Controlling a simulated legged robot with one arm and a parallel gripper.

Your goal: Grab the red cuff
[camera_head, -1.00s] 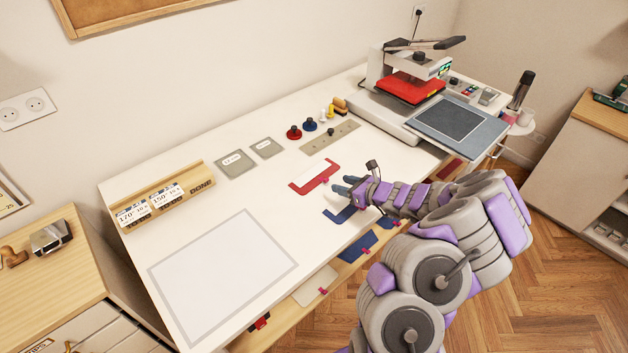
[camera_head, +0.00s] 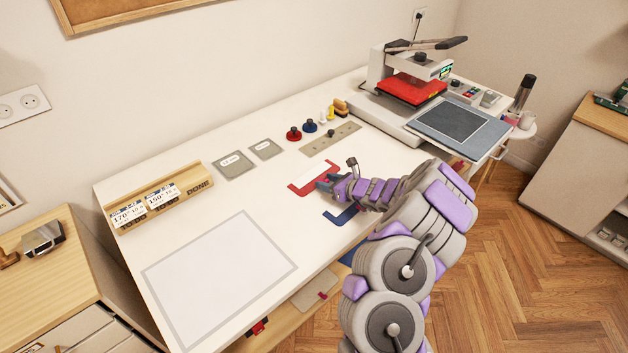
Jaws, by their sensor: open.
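The red cuff (camera_head: 304,189) lies flat on the white table, a red U-shaped outline around a white middle. My gripper (camera_head: 327,183) is open at the cuff's right end, its fingers over or beside the red tab there. The fingers and wrist hide that end of the cuff. I cannot tell whether the fingers touch it.
A blue cuff (camera_head: 341,217) lies just in front, below my forearm. A grey-framed sheet (camera_head: 220,278) covers the table's left part. Grey plates (camera_head: 233,165), red and blue knobs (camera_head: 294,134) and a heat press (camera_head: 412,88) stand behind. More pieces lie on the shelf below.

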